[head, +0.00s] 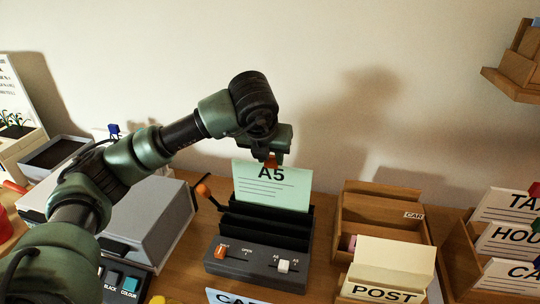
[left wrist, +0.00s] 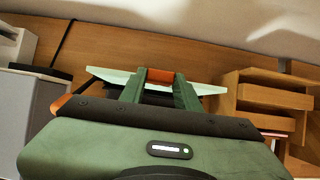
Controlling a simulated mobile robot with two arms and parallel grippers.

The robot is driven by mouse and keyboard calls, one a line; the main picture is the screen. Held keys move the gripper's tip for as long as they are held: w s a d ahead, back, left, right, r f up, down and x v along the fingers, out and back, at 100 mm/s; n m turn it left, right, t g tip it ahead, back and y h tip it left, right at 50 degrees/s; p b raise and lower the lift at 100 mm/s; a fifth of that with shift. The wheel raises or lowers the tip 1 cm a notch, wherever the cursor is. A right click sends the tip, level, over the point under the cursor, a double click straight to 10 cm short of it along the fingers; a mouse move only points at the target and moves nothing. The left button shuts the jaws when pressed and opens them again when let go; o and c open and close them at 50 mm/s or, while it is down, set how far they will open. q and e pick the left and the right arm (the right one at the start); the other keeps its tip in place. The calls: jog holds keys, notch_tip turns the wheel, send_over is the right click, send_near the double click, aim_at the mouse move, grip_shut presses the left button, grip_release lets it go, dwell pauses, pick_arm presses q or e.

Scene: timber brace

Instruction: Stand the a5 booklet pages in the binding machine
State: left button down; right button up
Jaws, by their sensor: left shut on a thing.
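The A5 booklet pages (head: 272,190) are a pale green sheet stack marked "A5", upright in the head view. My left gripper (head: 271,162) is shut on their top edge from above. The binding machine (head: 258,258) is a dark grey unit with black upright plates, an orange-knobbed lever at its left, and an orange and a white slider on its front. The pages' lower part is hidden behind a black plate; whether they rest on the bottom cannot be told. In the left wrist view, the pages' pale edge (left wrist: 205,89) runs between the fingers (left wrist: 160,84). My right gripper is not in view.
A grey printer-like box (head: 150,215) stands left of the machine. A wooden card box (head: 385,212) and a "POST" box (head: 385,290) stand close to its right. Wooden sorters with labelled cards (head: 508,240) are farther right. A wall shelf (head: 515,85) hangs upper right.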

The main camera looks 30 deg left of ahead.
pick_arm(q)
jog(key=shift+s+a+f+b, duration=0.1)
jog(key=shift+a+f+b, duration=0.1)
jog(key=shift+f+b, duration=0.25)
jog(key=shift+s+a+f+b, duration=0.15)
jog(key=shift+f+b, duration=0.15)
jog(key=shift+f, duration=0.2)
jog(key=shift+c, duration=2.3)
grip_release()
jog(key=shift+a+f, duration=0.1)
jog(key=shift+f, duration=0.05)
notch_tip(320, 180, up, 9)
jog(key=p, duration=0.4)
jog(key=shift+w+d+f+p, duration=0.15)
jog(key=shift+w+d+p, duration=0.1)
jog(key=shift+d+p, duration=0.2)
